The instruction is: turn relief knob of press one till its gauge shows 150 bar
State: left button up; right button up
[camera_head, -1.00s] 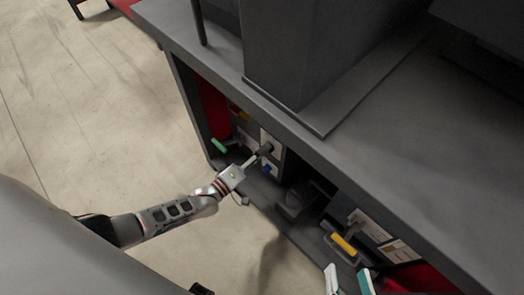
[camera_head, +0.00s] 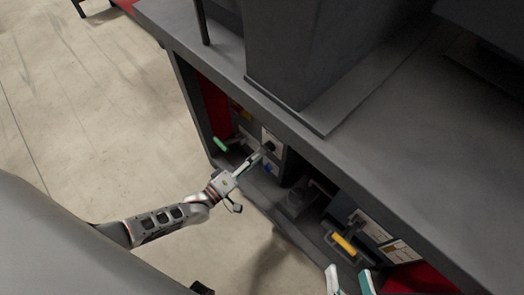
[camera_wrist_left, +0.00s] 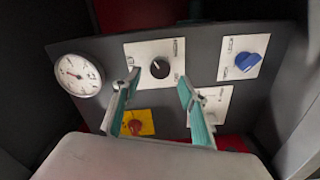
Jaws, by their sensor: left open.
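In the left wrist view a dark panel carries a round white gauge (camera_wrist_left: 78,75) at left, its reading too small to tell. A black knob (camera_wrist_left: 159,68) sits on a white plate right of it; it also shows in the head view (camera_head: 270,146). The plate labels are unreadable, so I cannot tell which knob is the relief knob. My left gripper (camera_wrist_left: 158,84) is open and empty, its fingertips apart on either side of and just short of the black knob. It also shows in the head view (camera_head: 257,158). My right gripper (camera_head: 350,277) is open at the bottom.
A blue knob (camera_wrist_left: 246,61) is at the panel's right, and a red knob (camera_wrist_left: 135,125) on a yellow plate is below. Another white plate is partly behind a finger. The grey bench top (camera_head: 410,140) overhangs the panel. A yellow handle (camera_head: 343,244) and a green handle (camera_head: 220,145) are nearby.

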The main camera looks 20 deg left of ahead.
pick_arm(q)
jog(key=v, duration=0.8)
jog(key=shift+s, duration=0.2)
jog(key=shift+r, duration=0.15)
